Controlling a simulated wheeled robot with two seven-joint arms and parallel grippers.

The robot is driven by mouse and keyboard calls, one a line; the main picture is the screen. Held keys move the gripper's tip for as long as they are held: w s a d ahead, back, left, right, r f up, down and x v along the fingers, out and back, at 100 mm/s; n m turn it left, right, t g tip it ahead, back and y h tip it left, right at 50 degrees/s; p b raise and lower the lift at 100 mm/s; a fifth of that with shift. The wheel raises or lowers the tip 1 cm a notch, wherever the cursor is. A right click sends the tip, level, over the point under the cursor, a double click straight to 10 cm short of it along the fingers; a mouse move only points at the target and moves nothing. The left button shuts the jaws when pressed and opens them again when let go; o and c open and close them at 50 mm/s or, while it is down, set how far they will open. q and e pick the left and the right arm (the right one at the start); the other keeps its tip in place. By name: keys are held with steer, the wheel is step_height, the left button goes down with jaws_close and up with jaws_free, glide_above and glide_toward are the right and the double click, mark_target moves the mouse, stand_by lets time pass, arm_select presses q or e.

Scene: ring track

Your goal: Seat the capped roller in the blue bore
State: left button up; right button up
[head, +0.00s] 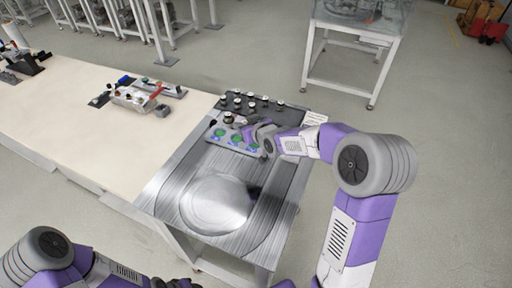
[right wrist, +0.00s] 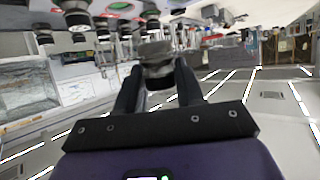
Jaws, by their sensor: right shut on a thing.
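My right gripper (head: 252,131) is over the back edge of a grey bore plate (head: 211,137) with green and blue round spots. In the right wrist view its two dark fingers (right wrist: 158,88) are closed on a dark roller with a greyish top (right wrist: 157,70). A blue spot (head: 220,132) shows on the plate; which bore it belongs to is too small to tell. The held roller is hidden or too small to make out in the head view. Only a dark, purple bit of my left gripper (head: 178,284) shows at the bottom edge; its fingers are unclear.
A black rack (head: 262,105) with several white-topped rollers stands behind the plate. A round metal disc (head: 215,204) lies in front on the steel worktop. A fixture with red and black parts (head: 135,97) stands on the cream table, whose middle is clear.

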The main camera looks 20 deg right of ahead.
steer(key=d+r, duration=0.1)
steer(key=d, duration=0.2)
steer(key=b, duration=0.2)
glide_above(255, 145)
step_height(255, 145, down, 5)
steer(key=shift+r, duration=0.2)
step_height(255, 145, down, 5)
steer(key=shift+b, duration=0.95)
steer(key=shift+r, duration=0.1)
steer(key=shift+f, duration=0.2)
steer(key=o, duration=1.2)
steer(key=shift+r, duration=0.1)
